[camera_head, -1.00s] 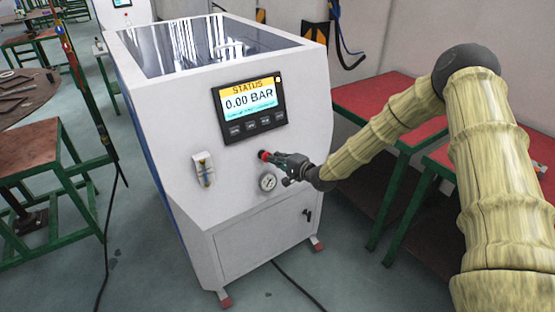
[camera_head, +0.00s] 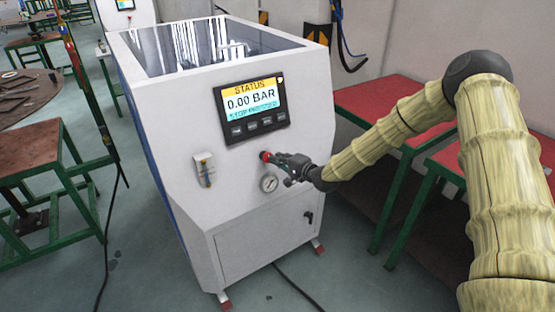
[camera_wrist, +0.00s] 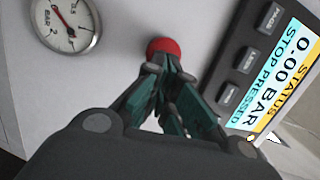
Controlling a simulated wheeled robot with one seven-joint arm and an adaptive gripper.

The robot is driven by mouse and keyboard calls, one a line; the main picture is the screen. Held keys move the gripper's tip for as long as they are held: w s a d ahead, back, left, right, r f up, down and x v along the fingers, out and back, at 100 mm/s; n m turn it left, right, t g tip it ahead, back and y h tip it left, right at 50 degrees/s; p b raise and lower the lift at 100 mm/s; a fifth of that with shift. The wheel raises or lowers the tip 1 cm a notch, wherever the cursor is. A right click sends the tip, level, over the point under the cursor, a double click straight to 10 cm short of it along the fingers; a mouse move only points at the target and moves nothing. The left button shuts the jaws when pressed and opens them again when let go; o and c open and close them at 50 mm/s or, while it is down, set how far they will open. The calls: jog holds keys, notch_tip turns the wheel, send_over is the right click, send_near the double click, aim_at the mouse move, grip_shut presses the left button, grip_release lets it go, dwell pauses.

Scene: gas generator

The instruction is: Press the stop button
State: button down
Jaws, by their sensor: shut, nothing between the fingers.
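The red stop button (camera_head: 265,156) is on the sloped front of the white generator (camera_head: 225,170), below the display. In the wrist view the red button (camera_wrist: 163,46) shows at the tips of my gripper (camera_wrist: 160,66). My gripper (camera_head: 275,158) is shut and empty, and its fingertips appear to touch the button. The button's lower edge is partly hidden by the fingers. The display (camera_head: 250,107) reads STATUS and 0.00 BAR; in the wrist view the display (camera_wrist: 278,82) also reads STOP PRESSED.
A round pressure gauge (camera_head: 269,184) sits just below the button. A small flow meter (camera_head: 204,169) is to the left, and a door handle (camera_head: 308,217) is lower right. Red-topped tables (camera_head: 385,104) stand at the right, behind my arm. A brown-topped green table (camera_head: 30,148) is at the left.

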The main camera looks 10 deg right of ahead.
jog(key=b+v, duration=0.1)
jog(key=v, duration=1.1)
jog(key=shift+s+d, duration=0.25)
jog(key=s+a+f+n+g+h, duration=0.2)
jog(key=s+a+f+n+g, duration=0.15)
jog(key=s+f, duration=0.8)
jog(key=s+a+f+n+g+h, duration=0.15)
jog(key=s+a+f+g, duration=0.3)
jog(key=s+f, duration=0.7)
jog(key=s+d+f+n+g+h, duration=0.2)
jog(key=s+n, duration=0.1)
jog(key=s, duration=1)
jog(key=s+d+f+n+g+h, duration=0.2)
jog(key=s+f+n+g, duration=0.1)
jog(key=s, duration=1.1)
jog(key=shift+s+d+g+p, duration=0.2)
jog(key=shift+g+p, duration=0.1)
jog(key=shift+p, duration=0.15)
